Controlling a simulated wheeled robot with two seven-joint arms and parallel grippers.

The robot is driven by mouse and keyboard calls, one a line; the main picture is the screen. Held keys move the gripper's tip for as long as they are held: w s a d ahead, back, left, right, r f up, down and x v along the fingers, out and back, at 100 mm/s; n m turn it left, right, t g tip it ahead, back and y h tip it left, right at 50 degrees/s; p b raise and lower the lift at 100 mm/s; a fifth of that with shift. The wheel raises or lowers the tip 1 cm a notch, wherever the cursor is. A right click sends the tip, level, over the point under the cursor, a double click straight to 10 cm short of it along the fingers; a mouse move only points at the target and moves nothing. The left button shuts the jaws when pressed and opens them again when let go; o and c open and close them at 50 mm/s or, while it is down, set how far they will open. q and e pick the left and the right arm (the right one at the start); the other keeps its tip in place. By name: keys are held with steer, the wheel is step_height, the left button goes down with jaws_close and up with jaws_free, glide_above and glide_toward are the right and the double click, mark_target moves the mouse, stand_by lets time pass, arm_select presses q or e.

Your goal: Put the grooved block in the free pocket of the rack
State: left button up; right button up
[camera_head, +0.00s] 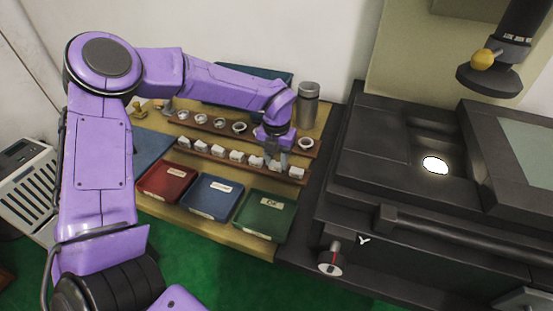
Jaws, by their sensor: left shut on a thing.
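My left gripper (277,158) points down over the right part of the front brown rack (185,153). It is shut on a small pale block (274,165), which its fingers partly hide. I cannot make out a groove in it or tell whether it touches the rack. Several white blocks (219,151) stand in a row along this rack. One white block (296,172) is just right of the gripper, at the rack's right end. A free pocket cannot be made out at this size. My right gripper is not in view.
Behind is a second brown strip with several metal rings (239,127). Red (166,181), blue (211,196) and green (264,214) trays lie in front. A grey metal flask (308,105) stands behind the gripper. A large dark machine (400,150) fills the right.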

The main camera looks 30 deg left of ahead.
mark_target(276, 163)
arm_select(q)
steer(key=shift+f, duration=0.1)
steer(key=o, duration=1.1)
step_height(276, 163, up, 12)
steer(key=shift+r+p, duration=0.15)
steer(key=shift+p, duration=0.35)
